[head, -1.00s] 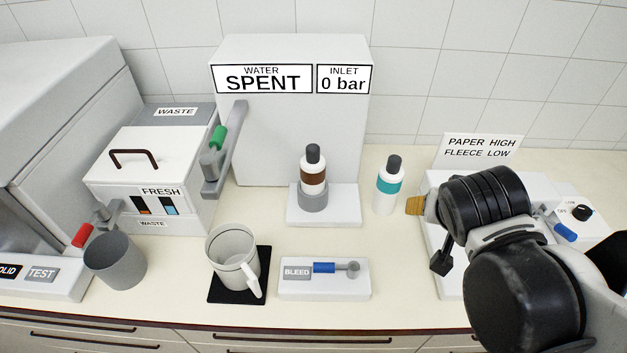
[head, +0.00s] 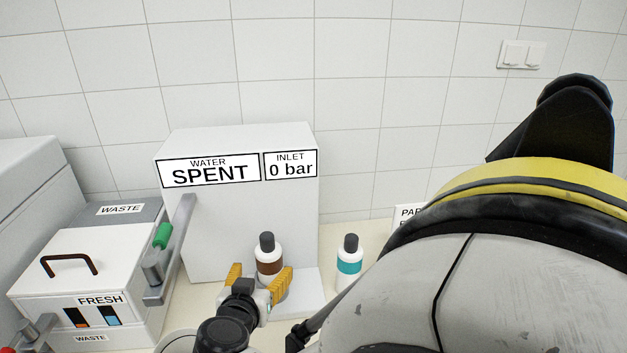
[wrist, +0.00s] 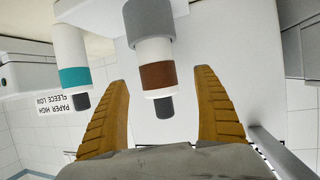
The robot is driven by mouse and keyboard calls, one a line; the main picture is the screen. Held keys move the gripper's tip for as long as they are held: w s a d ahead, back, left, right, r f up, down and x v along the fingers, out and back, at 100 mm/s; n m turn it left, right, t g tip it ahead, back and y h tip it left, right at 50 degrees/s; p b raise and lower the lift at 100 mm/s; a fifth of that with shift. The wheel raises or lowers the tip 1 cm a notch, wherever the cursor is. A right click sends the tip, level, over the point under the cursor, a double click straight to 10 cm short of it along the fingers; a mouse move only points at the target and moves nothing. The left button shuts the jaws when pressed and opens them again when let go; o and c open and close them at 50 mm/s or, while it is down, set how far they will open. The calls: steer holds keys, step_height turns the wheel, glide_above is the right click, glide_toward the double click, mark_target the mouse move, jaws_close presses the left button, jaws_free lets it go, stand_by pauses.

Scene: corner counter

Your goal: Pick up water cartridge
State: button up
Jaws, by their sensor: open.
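Two small white bottle-like cartridges are in view; no label shows which is the water cartridge. The brown-banded cartridge (head: 269,255) has a dark cap and stands upright before the machine marked WATER SPENT. In the upside-down wrist view, the same brown-banded cartridge (wrist: 158,76) sits in a grey holder (wrist: 149,18). The teal-banded cartridge (head: 349,267) stands upright to its right, and also shows in the wrist view (wrist: 73,76). My gripper (head: 259,281) is open, its yellow fingers on either side of the brown-banded cartridge, with visible gaps in the wrist view.
The water machine (head: 240,225) rises close behind. A paper sign (head: 408,215) is partly hidden by my arm, which covers the right side.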

steer(key=b+x, duration=0.1)
steer(key=x, duration=0.2)
steer(key=b+x, duration=0.1)
steer(key=x, duration=0.2)
steer(key=shift+w+d+f, duration=0.1)
steer(key=shift+d+f, duration=0.1)
steer(key=shift+d, duration=0.05)
steer(key=shift+r, duration=0.1)
steer(key=shift+c, duration=0.4)
steer(key=c, duration=1.4)
